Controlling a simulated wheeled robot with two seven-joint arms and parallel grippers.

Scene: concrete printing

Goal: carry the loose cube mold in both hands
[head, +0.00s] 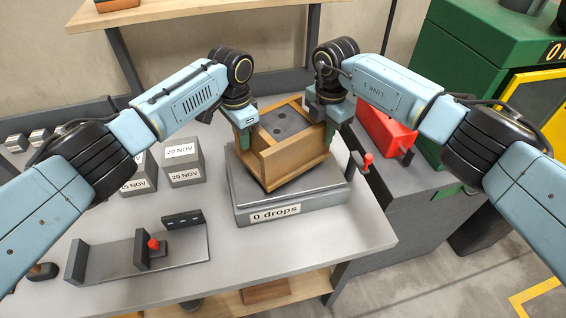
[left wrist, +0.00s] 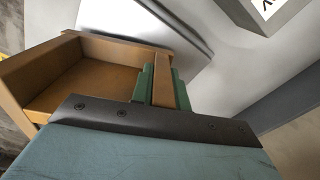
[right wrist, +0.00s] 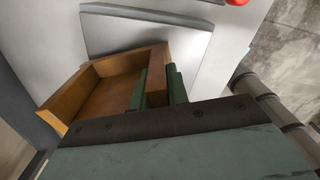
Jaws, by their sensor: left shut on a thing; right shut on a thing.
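The cube mold (head: 290,155) is a light wooden box, turned at an angle over the grey drop table (head: 290,212) labelled "0 drops". In the left wrist view the green fingers (left wrist: 163,88) clamp a wooden wall of the mold (left wrist: 95,65). The right wrist view shows the same on the other side, fingers (right wrist: 158,88) and mold (right wrist: 105,85). I cannot tell whether the mold touches the table below.
Grey cubes (head: 184,165) with date labels stand to the left. A grey fixture with a red knob (head: 153,244) lies at the front left of the bench (head: 230,275). A red box (head: 385,130) and a green cabinet (head: 470,60) stand to the right.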

